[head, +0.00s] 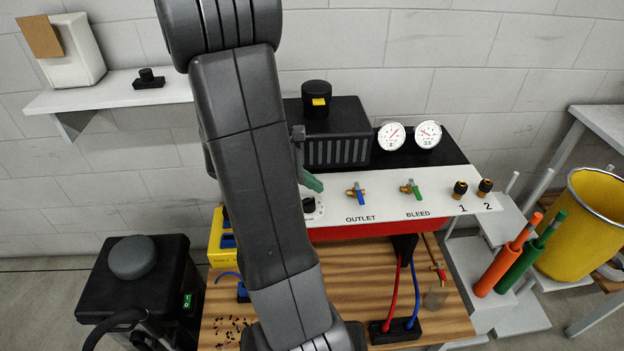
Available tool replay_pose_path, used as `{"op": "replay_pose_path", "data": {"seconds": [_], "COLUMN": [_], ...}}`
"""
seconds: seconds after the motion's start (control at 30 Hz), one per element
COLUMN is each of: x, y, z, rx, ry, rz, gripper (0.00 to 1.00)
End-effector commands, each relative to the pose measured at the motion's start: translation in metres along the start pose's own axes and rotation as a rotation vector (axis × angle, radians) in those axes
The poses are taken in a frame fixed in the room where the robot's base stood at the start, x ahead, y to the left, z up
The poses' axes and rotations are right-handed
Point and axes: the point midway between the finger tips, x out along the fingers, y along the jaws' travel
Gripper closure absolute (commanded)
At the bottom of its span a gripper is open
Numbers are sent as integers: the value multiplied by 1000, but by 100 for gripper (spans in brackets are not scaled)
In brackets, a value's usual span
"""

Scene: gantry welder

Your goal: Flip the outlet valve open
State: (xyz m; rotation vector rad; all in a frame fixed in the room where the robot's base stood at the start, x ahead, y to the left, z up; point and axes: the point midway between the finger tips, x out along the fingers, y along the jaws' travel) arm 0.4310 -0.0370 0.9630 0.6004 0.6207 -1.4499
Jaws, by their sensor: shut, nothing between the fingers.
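The outlet valve (356,193) is a small brass fitting with a blue handle on the white sloping panel (390,212), just above the printed word OUTLET. It is too small for me to tell exactly how its handle is turned. My dark grey arm crosses the left-centre of the head view, left of the valve, and runs out at the bottom edge. My gripper is not in view. The arm hides the left end of the panel.
Two gauges (391,136) stand behind. A green handle (312,181) shows beside my arm. Below are a wooden bench (345,270) and red and blue cables (389,297).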

Motion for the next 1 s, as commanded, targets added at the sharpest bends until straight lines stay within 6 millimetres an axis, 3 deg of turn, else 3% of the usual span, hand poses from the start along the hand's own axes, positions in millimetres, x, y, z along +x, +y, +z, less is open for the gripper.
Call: {"op": "replay_pose_path", "data": {"seconds": [0.1,0.3,0.6,1.0], "x": [29,66,85,89], "y": [-1,-2,-1,0], "z": [0,4,25,28], "rx": [-1,2,1,0], "ry": [-2,1,0,1], "rz": [-7,-6,-2,-1], "gripper": [100,100,100,100]}}
